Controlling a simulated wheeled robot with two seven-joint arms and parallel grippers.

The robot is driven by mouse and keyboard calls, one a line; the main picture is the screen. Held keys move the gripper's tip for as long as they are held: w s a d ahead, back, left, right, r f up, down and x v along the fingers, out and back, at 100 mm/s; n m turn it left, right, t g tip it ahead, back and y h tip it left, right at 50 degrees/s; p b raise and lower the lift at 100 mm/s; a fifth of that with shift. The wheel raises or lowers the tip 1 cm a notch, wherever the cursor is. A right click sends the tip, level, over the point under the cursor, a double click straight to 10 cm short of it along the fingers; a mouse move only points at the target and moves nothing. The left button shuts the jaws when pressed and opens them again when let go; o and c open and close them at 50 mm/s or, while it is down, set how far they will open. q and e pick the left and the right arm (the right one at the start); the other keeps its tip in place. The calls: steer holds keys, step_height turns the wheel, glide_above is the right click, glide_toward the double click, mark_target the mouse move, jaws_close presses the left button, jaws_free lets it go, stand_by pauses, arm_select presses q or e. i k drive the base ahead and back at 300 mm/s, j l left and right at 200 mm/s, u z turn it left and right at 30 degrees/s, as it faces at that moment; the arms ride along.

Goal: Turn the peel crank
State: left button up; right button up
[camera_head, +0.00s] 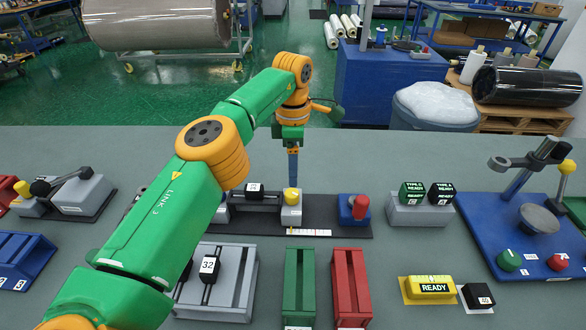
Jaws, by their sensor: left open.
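No label marks the peel crank, so I cannot tell for sure which part it is. A dark fixture base (345,215) lies mid-bench, with a small yellow knob (291,195) on a pale block, a black bar to its left and a red knob (361,206) on a blue block to its right. My left gripper (292,180) points down directly above the yellow knob. It is open; whether it touches the knob is unclear. A grey block at the left bears a dark crank lever (60,181). My right gripper is out of view.
Grey (247,298), green (299,285) and red (351,285) slotted trays lie in front. Ready-marked blocks (411,193) and a blue-based press (498,240) stand right. My left arm hides part of the bench's left side. The bench behind the fixture is mostly clear.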

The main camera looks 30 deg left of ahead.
mark_target(360, 204)
steer(key=k, duration=1.5)
